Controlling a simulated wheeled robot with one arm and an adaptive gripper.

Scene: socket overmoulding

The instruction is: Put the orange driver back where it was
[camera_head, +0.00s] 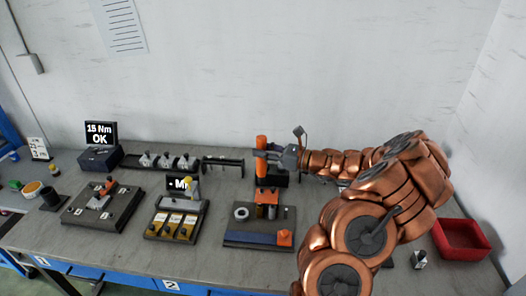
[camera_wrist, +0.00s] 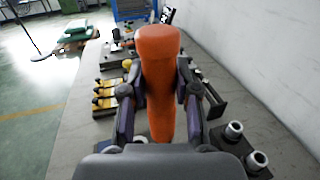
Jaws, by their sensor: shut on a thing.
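The orange driver (camera_head: 261,157) stands upright between the fingers of my gripper (camera_head: 270,152). My gripper is shut on it, above the back of the bench. In the wrist view the driver (camera_wrist: 160,85) fills the middle, with a finger of my gripper (camera_wrist: 160,103) on each side. A dark rack (camera_head: 222,162) with forked arms stands to the left of the driver at the back of the bench.
A dark board (camera_head: 233,238) with a ring and orange parts lies in front of my gripper. A tray with yellow bins (camera_head: 172,227) and a display reading "15 Nm OK" (camera_head: 100,133) are to the left. A red bin (camera_head: 462,240) is at the right.

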